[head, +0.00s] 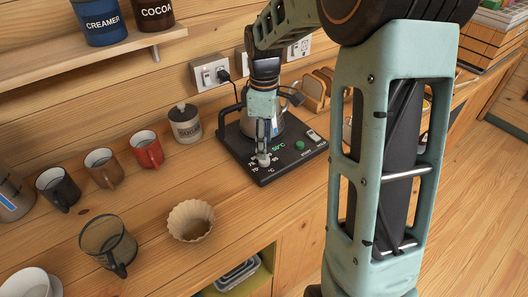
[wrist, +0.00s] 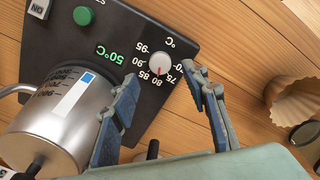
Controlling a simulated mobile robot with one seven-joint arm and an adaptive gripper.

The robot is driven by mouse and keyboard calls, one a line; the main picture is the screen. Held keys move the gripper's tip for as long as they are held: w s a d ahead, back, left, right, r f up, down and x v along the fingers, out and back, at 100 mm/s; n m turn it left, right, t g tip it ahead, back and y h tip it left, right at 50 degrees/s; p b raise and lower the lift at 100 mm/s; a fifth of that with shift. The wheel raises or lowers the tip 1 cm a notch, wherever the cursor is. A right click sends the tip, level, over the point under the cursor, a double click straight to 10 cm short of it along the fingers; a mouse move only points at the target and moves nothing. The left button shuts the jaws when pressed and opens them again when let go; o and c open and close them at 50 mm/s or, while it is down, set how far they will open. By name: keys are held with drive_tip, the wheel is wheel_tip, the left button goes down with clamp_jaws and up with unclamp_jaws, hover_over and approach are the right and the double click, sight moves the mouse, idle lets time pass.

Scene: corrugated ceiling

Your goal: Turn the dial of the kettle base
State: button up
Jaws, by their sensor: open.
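The kettle base (head: 258,172) is a black slab on the wooden counter in the head view; its top also shows in the wrist view (wrist: 110,25). The dial (wrist: 160,64) is a round white knob with a red mark, ringed by temperature numbers. A green 50°C readout (wrist: 117,55) is lit beside it. A silver kettle (wrist: 62,120) stands on the base. My gripper (wrist: 166,85) is open, its blue-grey fingers apart on either side of the dial's direction in the wrist view. In the head view my gripper (head: 265,155) points down over the dial area. I cannot tell whether a finger touches the dial.
A green button (wrist: 83,16) and an ON switch (wrist: 38,8) are on the base. A pleated paper filter (head: 191,220) and a glass jug (head: 108,245) stand in front. Several mugs and a sugar jar (head: 185,124) stand to the left. Wall sockets (head: 211,74) are behind.

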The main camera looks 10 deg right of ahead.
wheel_tip(320, 180, up, 7)
idle(0.3)
